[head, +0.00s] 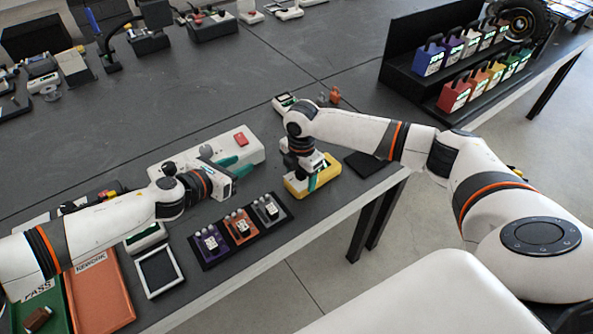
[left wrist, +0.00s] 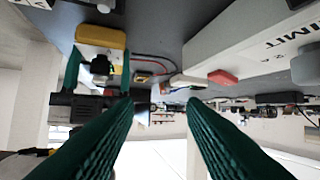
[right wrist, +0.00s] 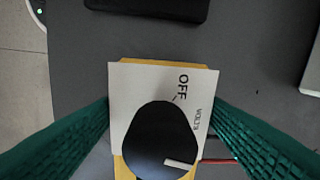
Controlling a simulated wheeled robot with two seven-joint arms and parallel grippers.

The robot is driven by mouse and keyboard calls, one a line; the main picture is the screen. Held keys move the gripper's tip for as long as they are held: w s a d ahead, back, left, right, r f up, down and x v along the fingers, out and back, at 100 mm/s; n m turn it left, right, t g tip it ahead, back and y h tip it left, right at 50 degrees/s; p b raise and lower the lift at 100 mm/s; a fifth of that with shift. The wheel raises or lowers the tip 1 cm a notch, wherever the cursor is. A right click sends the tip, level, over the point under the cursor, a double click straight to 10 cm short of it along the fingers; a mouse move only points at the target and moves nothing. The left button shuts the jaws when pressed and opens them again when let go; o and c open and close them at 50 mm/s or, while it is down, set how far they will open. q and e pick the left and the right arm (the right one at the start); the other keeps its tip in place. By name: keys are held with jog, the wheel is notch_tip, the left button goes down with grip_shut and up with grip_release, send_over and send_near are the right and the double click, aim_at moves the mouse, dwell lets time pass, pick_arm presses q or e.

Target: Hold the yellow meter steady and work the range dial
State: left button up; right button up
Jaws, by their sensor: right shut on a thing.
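The yellow meter (head: 328,175) lies near the table's front edge in the head view. It also shows at upper left in the left wrist view (left wrist: 101,36). In the right wrist view its pale face plate (right wrist: 140,85) reads OFF and VOLTS. The black range dial (right wrist: 155,135) has a white pointer aimed right and slightly down, away from OFF. My right gripper (head: 310,178) is over the meter, its green fingers shut against the meter's two sides. My left gripper (head: 230,172) is open and empty, left of the meter; its fingers (left wrist: 160,106) are apart.
A white power strip-like box (head: 180,163) with a red switch (head: 241,138) stands behind my left gripper. A black tray (head: 283,206) with three small modules is in front. A dark pad (head: 365,163) lies right of the meter. Red and black leads (left wrist: 150,57) run beside it.

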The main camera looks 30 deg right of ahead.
aim_at(300, 172)
pick_arm(q)
jog(key=s+d+f+m+g+h, duration=0.1)
jog(key=s+d+m+g, duration=0.25)
jog(key=s, duration=0.25)
jog(key=x, duration=1.1)
jog(key=shift+f, duration=0.1)
jog(key=c, duration=0.7)
jog(key=shift+s+f+n+t, duration=0.15)
jog(key=shift+n+t, duration=0.2)
jog(key=shift+t, duration=0.2)
jog(key=n+t, duration=0.1)
jog(key=n+t+y, duration=0.1)
jog(key=n+t, duration=0.1)
jog(key=shift+s+d, duration=0.15)
jog(key=shift+s, duration=0.05)
jog(key=shift+n+t+y, duration=0.4)
jog(key=shift+t, duration=0.2)
